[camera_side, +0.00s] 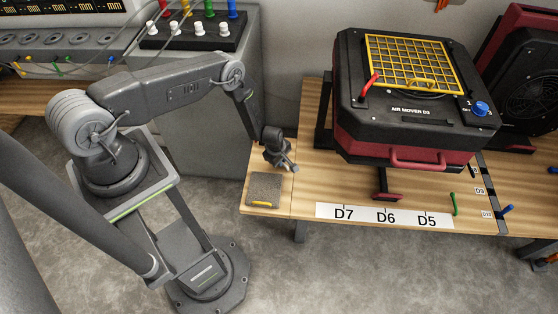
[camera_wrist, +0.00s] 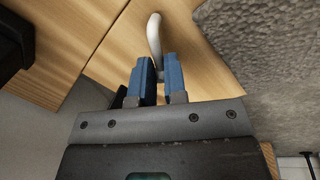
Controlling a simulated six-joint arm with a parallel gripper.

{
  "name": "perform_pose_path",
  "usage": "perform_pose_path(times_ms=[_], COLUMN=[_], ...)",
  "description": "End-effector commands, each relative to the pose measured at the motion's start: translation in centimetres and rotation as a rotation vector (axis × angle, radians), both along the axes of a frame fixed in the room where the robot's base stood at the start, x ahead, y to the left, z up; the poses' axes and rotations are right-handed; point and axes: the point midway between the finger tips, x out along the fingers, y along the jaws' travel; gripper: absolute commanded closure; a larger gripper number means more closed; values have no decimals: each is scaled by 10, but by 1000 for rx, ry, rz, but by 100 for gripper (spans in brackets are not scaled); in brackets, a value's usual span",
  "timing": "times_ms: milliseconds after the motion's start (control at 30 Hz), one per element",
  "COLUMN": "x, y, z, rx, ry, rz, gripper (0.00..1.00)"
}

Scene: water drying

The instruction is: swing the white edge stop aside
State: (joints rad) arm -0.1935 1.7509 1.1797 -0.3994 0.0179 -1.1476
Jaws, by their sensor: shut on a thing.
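The white edge stop (camera_wrist: 154,36) is a short, rounded, curved bar over the wooden bench top in the wrist view. Its lower end runs down between the two blue fingers of my gripper (camera_wrist: 158,68), which are shut on it. In the side view my gripper (camera_side: 285,165) is low over the left part of the bench, just above the grey square pad (camera_side: 264,188). The stop is mostly hidden there by my gripper, so its angle to the bench edge is hard to tell.
A black and red air mover (camera_side: 405,120) with a yellow grille stands on the bench to the right. A white strip (camera_side: 365,217) marked D7, D6, D5 lies along the front edge. A grey cabinet (camera_side: 205,120) stands behind. A green lever (camera_side: 454,204) is at the front right.

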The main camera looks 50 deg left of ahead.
Motion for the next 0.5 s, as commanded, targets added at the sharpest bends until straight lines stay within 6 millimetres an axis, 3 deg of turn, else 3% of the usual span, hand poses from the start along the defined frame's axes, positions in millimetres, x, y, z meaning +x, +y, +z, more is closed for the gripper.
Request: perform_pose_path(times_ms=[500], x=[3], y=[-1], z=[1], rx=[6], ry=[-1], rz=[-48], gripper=[100])
